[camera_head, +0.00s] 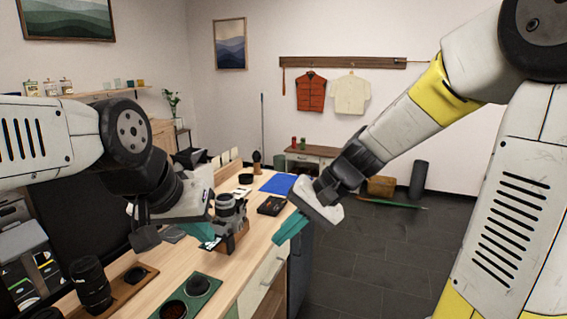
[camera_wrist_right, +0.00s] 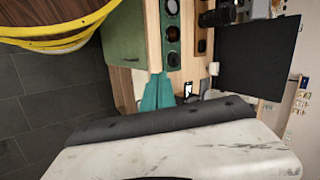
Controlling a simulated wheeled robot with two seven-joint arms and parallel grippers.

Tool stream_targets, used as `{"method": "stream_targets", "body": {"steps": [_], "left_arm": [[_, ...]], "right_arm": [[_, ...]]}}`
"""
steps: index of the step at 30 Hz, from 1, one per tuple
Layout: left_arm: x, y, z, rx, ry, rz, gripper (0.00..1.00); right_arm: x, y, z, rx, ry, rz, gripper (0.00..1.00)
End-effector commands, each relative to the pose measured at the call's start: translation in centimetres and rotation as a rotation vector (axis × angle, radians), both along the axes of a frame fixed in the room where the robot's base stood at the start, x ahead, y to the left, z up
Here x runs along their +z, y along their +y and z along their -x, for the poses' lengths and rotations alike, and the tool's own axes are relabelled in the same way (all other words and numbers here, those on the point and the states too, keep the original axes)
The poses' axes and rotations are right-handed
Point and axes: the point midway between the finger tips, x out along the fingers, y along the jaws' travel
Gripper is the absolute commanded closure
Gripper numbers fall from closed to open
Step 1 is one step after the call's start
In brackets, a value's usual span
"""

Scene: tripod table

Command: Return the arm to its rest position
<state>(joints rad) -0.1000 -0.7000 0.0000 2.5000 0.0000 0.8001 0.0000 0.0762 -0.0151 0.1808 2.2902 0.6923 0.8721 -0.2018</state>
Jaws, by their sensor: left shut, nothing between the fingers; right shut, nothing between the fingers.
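My right gripper (camera_head: 291,227) is in the middle of the head view, its teal fingers shut and empty, pointing down and left beside the counter's right edge. Its teal fingers (camera_wrist_right: 157,92) also show together in the right wrist view. My left gripper (camera_head: 203,233) is over the wooden counter (camera_head: 255,247), its teal fingers shut and empty, just left of a grey camera (camera_head: 229,212). I cannot tell whether it touches the camera. The right arm reaches in from the upper right; the left arm comes in from the left.
A black lens (camera_head: 91,285) stands on a wooden tray at the front left. A green holder (camera_head: 188,299) with round parts lies at the counter's front. A black box (camera_head: 271,205) and a blue mat (camera_head: 279,184) lie further back. Open dark floor (camera_head: 385,260) is on the right.

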Motion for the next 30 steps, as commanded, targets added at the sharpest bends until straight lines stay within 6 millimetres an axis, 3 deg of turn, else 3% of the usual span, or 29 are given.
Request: {"method": "stream_targets", "body": {"steps": [9, 15, 21, 30], "left_arm": [[0.0, 0.0, 0.0, 0.0, 0.0, 0.0, 1.0], [0.0, 0.0, 0.0, 0.0, 0.0, 0.0, 1.0], [0.0, 0.0, 0.0, 0.0, 0.0, 0.0, 1.0], [0.0, 0.0, 0.0, 0.0, 0.0, 0.0, 1.0]], "right_arm": [[4.3, -8.3, 5.5, 0.036, -0.324, 0.329, 1.0], [6.1, -12.4, 7.8, 0.022, -0.48, 0.467, 1.0], [6.7, -14.1, 8.6, 0.012, -0.541, 0.519, 1.0], [6.7, -14.2, 8.7, 0.011, -0.545, 0.524, 1.0]]}}
